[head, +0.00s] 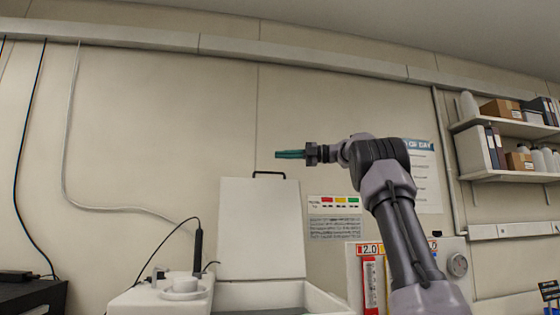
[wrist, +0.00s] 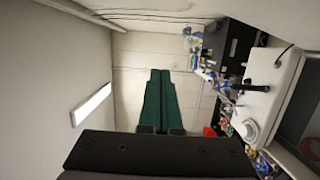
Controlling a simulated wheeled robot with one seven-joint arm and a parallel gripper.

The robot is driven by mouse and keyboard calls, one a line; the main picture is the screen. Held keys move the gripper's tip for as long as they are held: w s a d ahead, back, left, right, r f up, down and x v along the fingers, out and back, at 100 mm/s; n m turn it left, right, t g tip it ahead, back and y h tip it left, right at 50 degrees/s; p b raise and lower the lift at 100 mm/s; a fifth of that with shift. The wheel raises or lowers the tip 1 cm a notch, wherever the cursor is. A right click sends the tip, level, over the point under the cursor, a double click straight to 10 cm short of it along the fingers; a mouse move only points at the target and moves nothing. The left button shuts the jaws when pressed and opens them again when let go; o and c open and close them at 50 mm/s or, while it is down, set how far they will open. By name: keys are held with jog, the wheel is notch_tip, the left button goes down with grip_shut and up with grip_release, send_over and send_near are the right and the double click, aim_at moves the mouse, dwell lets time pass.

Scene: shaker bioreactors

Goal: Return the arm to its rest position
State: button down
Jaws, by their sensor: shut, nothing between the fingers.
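My gripper (head: 291,154) is raised in front of the back wall in the head view, pointing left with its green fingers together. It is above the open lid (head: 261,228) of a white shaker unit and apart from it. In the wrist view my gripper's green fingers (wrist: 158,84) lie side by side, closed, with nothing held. My arm rises from the lower right in the head view, bends at the top and reaches left.
The white shaker unit (head: 150,300) stands below with a dark probe and cable beside it. A wall shelf (head: 510,130) with boxes and binders is at the right. In the wrist view, a cluttered bench runs along the right. The air around my gripper is clear.

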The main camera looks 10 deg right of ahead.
jog(key=v, duration=0.9)
jog(key=shift+w+d, duration=0.25)
jog(key=shift+d, duration=0.1)
jog(key=shift+a+r, duration=0.1)
